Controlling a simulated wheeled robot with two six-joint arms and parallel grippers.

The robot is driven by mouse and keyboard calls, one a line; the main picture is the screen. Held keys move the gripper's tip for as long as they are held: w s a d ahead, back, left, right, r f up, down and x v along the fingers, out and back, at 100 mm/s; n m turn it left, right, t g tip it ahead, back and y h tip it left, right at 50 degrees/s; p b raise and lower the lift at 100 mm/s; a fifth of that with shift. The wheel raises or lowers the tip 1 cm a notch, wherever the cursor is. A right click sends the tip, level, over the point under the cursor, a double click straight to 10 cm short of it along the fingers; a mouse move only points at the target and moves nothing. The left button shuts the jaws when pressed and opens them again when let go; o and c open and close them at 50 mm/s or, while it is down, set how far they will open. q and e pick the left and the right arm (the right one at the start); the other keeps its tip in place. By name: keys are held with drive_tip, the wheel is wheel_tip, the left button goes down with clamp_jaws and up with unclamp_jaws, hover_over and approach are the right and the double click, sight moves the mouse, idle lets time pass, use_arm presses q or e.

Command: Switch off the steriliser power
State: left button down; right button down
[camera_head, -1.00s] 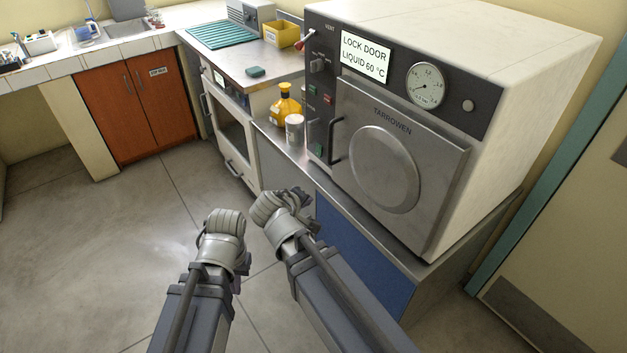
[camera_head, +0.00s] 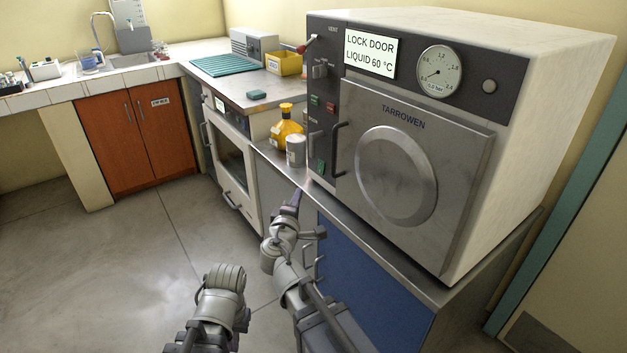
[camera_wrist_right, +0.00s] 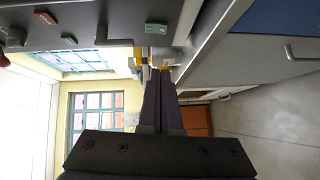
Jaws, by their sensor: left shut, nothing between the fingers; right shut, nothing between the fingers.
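The steriliser (camera_head: 390,165) is the big white and steel box at the right, its round-embossed door closed. Its dark left panel carries a green button (camera_head: 314,100), a red button (camera_head: 331,107) and a lower green switch (camera_head: 321,166). That green switch also shows in the right wrist view (camera_wrist_right: 156,28). Whether it is on or off cannot be told. My right gripper (camera_head: 295,195) is shut and empty, below and left of the green switch, by the bench's front edge, apart from the panel. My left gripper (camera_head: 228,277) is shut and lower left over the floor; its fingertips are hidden.
A yellow bottle (camera_head: 286,130) and a white pot (camera_head: 295,151) stand on the steel bench left of the steriliser. The steriliser's door handle (camera_head: 338,150) juts out beside the panel. A blue cupboard front (camera_head: 375,285) lies below. The floor at left is clear.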

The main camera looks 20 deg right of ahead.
drive_tip(key=b, duration=0.1)
approach(319, 171)
drive_tip(key=w+a, duration=0.1)
drive_tip(key=w, duration=0.4)
drive_tip(key=shift+w+d+f, duration=0.1)
drive_tip(key=shift+w+d, duration=0.15)
drive_tip(key=shift+d, duration=0.55)
drive_tip(key=shift+w+d, duration=0.2)
drive_tip(key=shift+d, duration=0.6)
drive_tip(key=shift+w+d+f+b, duration=0.1)
drive_tip(key=shift+d+f+b, duration=0.05)
drive_tip(key=shift+d+b, duration=0.2)
drive_tip(key=shift+a, duration=0.1)
